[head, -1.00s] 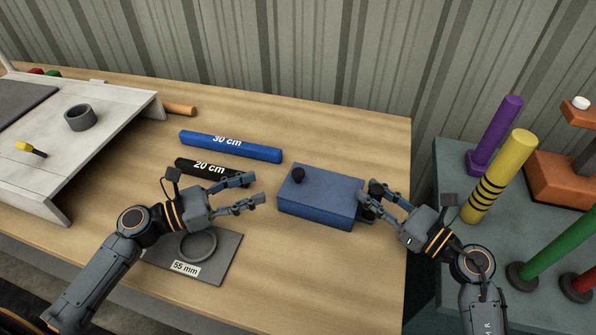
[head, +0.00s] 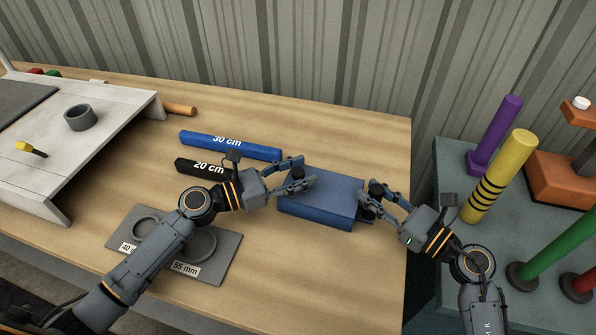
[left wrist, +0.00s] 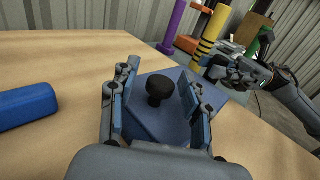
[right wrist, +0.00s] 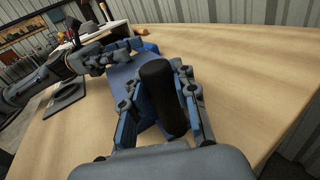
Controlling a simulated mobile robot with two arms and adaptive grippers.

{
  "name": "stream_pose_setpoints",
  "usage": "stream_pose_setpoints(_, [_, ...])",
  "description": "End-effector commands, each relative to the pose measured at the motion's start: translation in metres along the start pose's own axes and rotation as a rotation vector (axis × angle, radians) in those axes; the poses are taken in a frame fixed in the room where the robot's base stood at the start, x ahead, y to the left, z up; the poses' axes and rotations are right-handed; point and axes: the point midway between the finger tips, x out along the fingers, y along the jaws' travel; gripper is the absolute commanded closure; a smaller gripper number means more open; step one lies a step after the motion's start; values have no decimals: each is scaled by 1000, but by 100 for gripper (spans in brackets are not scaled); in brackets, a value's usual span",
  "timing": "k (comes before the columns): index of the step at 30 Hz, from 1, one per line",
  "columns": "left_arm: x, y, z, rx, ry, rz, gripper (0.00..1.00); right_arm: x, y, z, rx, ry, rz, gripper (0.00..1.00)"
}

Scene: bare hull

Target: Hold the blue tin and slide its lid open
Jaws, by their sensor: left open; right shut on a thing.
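The blue tin (head: 330,212) lies on the wooden table. Its flat lid (head: 343,188) covers the top, and a black knob (left wrist: 159,86) stands near the lid's left end. My left gripper (head: 306,171) is open over that end. In the left wrist view its fingers are on either side of the knob with gaps showing. My right gripper (head: 369,199) is shut on the black handle (right wrist: 161,92) at the tin's right end. In the head view the knob is mostly hidden by the left fingers.
A blue 30 cm bar (head: 232,146) and a black 20 cm bar (head: 196,167) lie left of the tin. A grey gauge plate (head: 222,262) lies under my left arm. A side table (head: 452,180) with coloured posts stands at the right. The table behind the tin is clear.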

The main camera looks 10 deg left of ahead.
Motion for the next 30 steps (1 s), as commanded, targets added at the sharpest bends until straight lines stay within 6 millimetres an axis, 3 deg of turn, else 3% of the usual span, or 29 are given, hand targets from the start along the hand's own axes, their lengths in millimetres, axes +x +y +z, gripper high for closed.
stream_pose_setpoints(2, [0, 0, 0, 0, 0, 0, 56, 0, 0, 0, 0, -1, -1, 100])
stream_pose_setpoints(6, [0, 0, 0, 0, 0, 0, 85, 0, 0, 0, 0, -1, -1, 100])
stream_pose_setpoints(9, [0, 0, 0, 1, 0, 0, 100, 0, 0, 0, 0, -1, -1, 100])
stream_pose_setpoints(15, [-1, 1, 0, 1, 1, 1, 100, 0, 0, 0, 0, 0, -1, 100])
stream_pose_setpoints(19, [-12, 14, -2, 1, 5, 5, 100, 0, 0, 0, 0, 0, -1, 100])
stream_pose_setpoints(30, [-85, 86, -2, 1, 5, 5, 100, 0, 0, 0, 0, 0, -1, 100])
